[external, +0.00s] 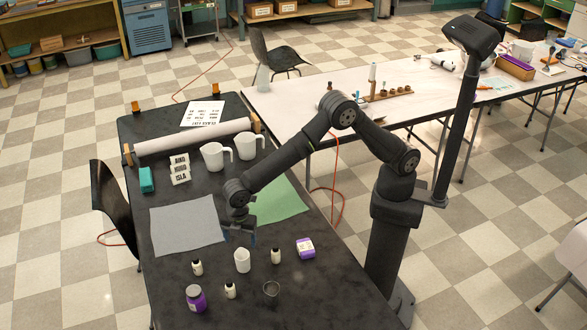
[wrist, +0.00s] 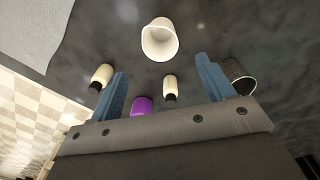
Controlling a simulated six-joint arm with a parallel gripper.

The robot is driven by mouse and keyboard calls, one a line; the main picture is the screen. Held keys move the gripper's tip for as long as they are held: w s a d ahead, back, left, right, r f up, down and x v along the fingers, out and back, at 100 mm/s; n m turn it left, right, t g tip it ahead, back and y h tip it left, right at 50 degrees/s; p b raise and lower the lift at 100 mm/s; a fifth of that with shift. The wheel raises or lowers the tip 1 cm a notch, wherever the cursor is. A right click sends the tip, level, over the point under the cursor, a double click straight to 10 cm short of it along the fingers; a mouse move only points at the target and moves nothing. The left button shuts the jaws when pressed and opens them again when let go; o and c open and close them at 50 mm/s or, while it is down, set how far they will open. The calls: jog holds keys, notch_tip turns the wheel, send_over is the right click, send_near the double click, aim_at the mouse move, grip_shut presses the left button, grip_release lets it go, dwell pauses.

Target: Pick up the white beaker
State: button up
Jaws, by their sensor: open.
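The white beaker (external: 242,260) stands upright on the black table in the external view, among small bottles. In the wrist view the white beaker (wrist: 160,40) shows beyond the fingertips, its open rim facing the camera, roughly midway between the two fingers. My gripper (external: 238,232) is above the table, close to the beaker on its far side. Its blue fingers (wrist: 160,75) are spread in the wrist view with nothing held between them. The fingers look apart from the beaker.
Small white bottles (external: 197,267) (external: 230,290) (external: 275,256), a purple jar (external: 196,298), a dark cup (external: 271,289) and a purple box (external: 305,248) stand around the beaker. A grey sheet (external: 187,225) and a green sheet (external: 280,201) lie behind. White pitchers (external: 214,156) (external: 250,146) stand farther back.

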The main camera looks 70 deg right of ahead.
aim_at(242, 258)
jog(key=f, duration=1)
jog(key=shift+w+d+f, duration=0.15)
jog(key=shift+w+f, duration=0.05)
jog(key=shift+f, duration=0.15)
jog(key=shift+c, duration=0.4)
jog(key=c, duration=0.9)
